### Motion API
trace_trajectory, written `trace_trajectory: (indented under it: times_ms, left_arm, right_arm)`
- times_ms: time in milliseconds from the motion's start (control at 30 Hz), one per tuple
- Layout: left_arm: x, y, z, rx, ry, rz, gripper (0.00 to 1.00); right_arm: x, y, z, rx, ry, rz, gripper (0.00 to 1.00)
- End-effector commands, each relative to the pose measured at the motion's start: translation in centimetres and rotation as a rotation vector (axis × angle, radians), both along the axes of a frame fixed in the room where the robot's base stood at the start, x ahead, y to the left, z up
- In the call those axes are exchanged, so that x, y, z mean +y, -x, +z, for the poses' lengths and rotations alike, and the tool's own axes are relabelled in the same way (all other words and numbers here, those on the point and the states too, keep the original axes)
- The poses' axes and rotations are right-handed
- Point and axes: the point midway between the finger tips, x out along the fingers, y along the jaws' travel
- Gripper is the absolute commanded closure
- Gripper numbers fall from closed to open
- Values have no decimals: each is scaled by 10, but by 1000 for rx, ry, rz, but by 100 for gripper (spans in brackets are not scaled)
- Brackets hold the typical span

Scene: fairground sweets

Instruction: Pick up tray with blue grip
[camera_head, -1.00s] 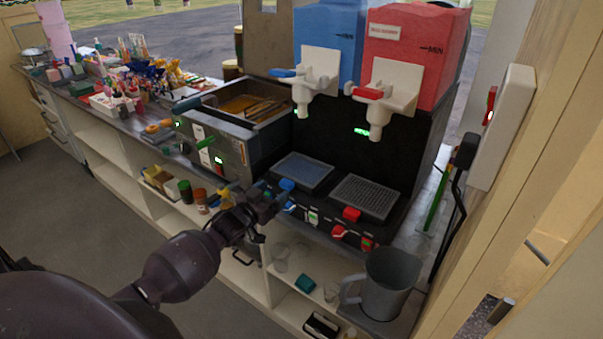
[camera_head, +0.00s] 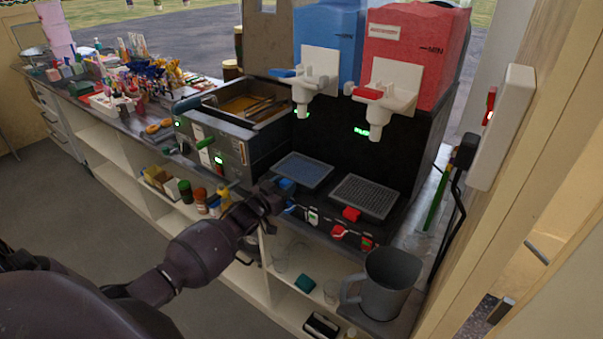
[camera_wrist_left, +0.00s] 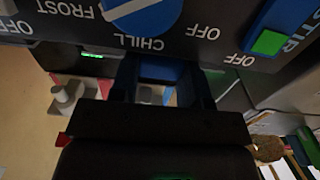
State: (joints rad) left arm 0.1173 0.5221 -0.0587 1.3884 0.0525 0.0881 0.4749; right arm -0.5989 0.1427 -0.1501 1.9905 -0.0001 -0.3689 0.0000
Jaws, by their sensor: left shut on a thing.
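The tray with the blue grip (camera_head: 305,169) is a dark, bluish drip tray lying flat in the left bay of the slush machine, below the blue tank. Its blue grip (camera_head: 284,184) sticks out at the tray's front left corner. My left gripper (camera_head: 275,193) is at that grip and partly covers it. In the left wrist view the two dark fingers of my left gripper (camera_wrist_left: 163,88) stand on either side of the blue grip (camera_wrist_left: 160,70) and are shut on it. My right gripper is not in view.
A second tray (camera_head: 366,197) with a red grip (camera_head: 351,214) lies just to the right. Below are the machine's knobs and switches; a control panel (camera_wrist_left: 190,45) is close to the gripper. A grey jug (camera_head: 390,284) stands front right. A fryer (camera_head: 215,140) is left.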

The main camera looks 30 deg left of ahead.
Motion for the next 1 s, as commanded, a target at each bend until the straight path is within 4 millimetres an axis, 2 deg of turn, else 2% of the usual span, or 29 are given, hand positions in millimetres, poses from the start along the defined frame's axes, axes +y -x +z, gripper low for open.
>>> trace_trajectory:
  times_ms: [33,67,367,467,800,900,1000]
  left_arm:
    - [0,0,0,0,0,0,81]
    - [0,0,0,0,0,0,86]
    - [0,0,5,-3,-1,-1,86]
    - [1,0,16,-4,-3,-1,86]
    - [0,0,76,-5,-3,-2,86]
    - [0,0,89,-4,-2,-1,86]
    - [1,1,93,-1,-1,1,86]
  right_arm:
    - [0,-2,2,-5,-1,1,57]
    - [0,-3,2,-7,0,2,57]
    - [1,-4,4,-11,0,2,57]
    - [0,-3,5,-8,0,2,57]
    - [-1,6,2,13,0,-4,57]
    - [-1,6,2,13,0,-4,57]
    - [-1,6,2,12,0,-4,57]
